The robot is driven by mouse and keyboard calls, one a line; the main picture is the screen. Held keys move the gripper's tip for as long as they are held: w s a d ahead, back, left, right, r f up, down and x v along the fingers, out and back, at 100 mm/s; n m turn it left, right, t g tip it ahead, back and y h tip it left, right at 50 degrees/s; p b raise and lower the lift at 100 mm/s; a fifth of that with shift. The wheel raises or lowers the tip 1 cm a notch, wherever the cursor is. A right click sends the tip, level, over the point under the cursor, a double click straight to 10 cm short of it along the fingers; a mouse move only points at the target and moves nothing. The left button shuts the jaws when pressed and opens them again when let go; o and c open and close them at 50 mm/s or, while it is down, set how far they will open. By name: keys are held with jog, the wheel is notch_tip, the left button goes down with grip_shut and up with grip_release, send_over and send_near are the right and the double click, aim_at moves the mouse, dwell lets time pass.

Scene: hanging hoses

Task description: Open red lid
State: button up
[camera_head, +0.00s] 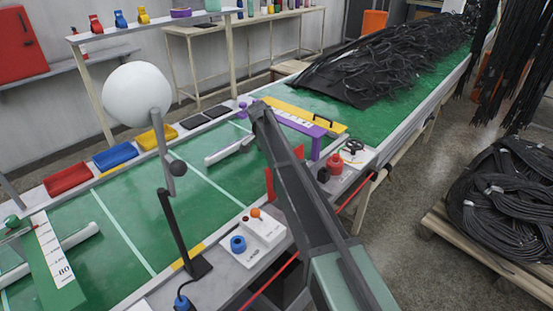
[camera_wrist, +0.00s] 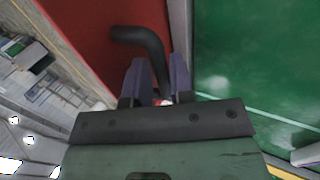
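In the wrist view a flat red lid (camera_wrist: 92,25) fills the upper left middle. A black bent handle (camera_wrist: 146,38) stands out from it. My gripper (camera_wrist: 160,66) has two purple fingers with a gap between them. The handle's straight part runs in that gap. I cannot tell whether the fingers press on it. In the head view my dark arm crosses from lower right to upper middle. Slivers of the red lid (camera_head: 270,186) show beside the arm. The arm hides the handle and my fingertips there.
The green table (camera_head: 210,185) lies left of the arm. A white ball-shaped lamp (camera_head: 138,94) stands on its near edge. A control box with a blue button (camera_head: 238,244) sits below. Black hoses (camera_head: 385,60) lie at the back. A purple bracket (camera_head: 316,147) stands right of the arm.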

jog(key=shift+o, duration=1.4)
jog(key=shift+r, duration=0.1)
jog(key=p+v, duration=0.9)
jog(key=v, duration=0.1)
jog(key=shift+w+r, duration=0.15)
jog(key=shift+r, duration=0.1)
jog(key=shift+a, duration=0.1)
jog(key=shift+c, duration=0.3)
